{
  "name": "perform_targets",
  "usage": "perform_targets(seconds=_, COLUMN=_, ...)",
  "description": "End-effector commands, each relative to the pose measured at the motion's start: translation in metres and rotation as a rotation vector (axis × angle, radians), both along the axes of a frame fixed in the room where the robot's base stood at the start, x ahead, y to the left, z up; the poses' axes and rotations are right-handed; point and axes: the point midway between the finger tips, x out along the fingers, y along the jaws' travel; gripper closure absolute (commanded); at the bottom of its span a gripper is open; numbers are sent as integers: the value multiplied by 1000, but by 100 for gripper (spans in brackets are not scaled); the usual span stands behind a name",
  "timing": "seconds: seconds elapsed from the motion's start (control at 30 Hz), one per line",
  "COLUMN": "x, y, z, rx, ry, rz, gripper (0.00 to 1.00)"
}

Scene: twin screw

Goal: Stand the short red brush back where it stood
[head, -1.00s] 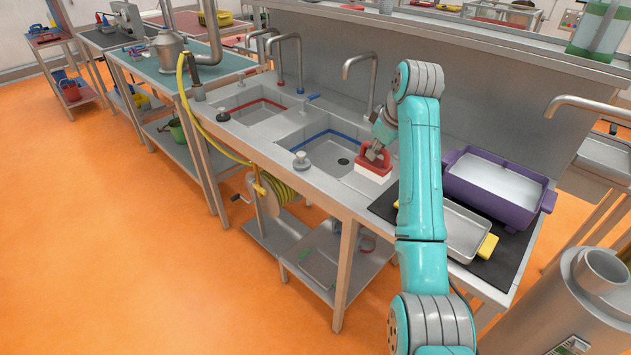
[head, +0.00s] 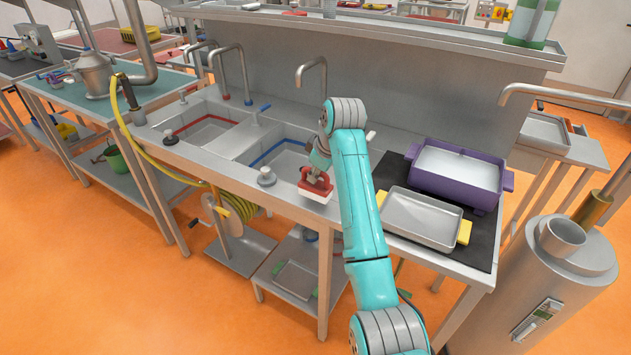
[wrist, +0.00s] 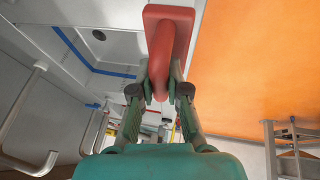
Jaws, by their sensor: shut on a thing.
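The short red brush (head: 316,184) has a red back and handle with pale bristles underneath. My gripper (head: 319,174) is shut on its handle, in front of the blue-lined sink (head: 280,160), at the front strip of the steel counter. The bristles face down in the head view; I cannot tell whether they touch the counter. In the wrist view the red brush (wrist: 168,35) fills the top middle, and my gripper (wrist: 160,88) has its fingers on either side of the red handle. The bristles are hidden there.
A steel tray with yellow handles (head: 422,218) and a purple tub (head: 456,172) stand on a black mat (head: 479,247) to the right. Taps (head: 311,75) rise behind the sinks. A steel cylinder (head: 560,285) stands at right.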

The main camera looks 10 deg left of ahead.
Motion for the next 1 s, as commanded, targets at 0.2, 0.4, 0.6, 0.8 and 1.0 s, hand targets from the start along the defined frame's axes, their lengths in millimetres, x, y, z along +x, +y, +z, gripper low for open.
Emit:
perform_targets(seconds=0.2, x=0, y=0, z=-26, rx=0, ry=2, rz=1, gripper=100)
perform_targets(seconds=0.4, x=0, y=0, z=-26, rx=-1, ry=1, rz=0, gripper=100)
perform_targets(seconds=0.6, x=0, y=0, z=-29, rx=0, ry=2, rz=-1, gripper=76)
perform_targets(seconds=0.8, x=0, y=0, z=-29, rx=0, ry=2, rz=-1, gripper=60)
perform_targets(seconds=1.0, x=0, y=0, z=-27, rx=-1, ry=1, rz=0, gripper=60)
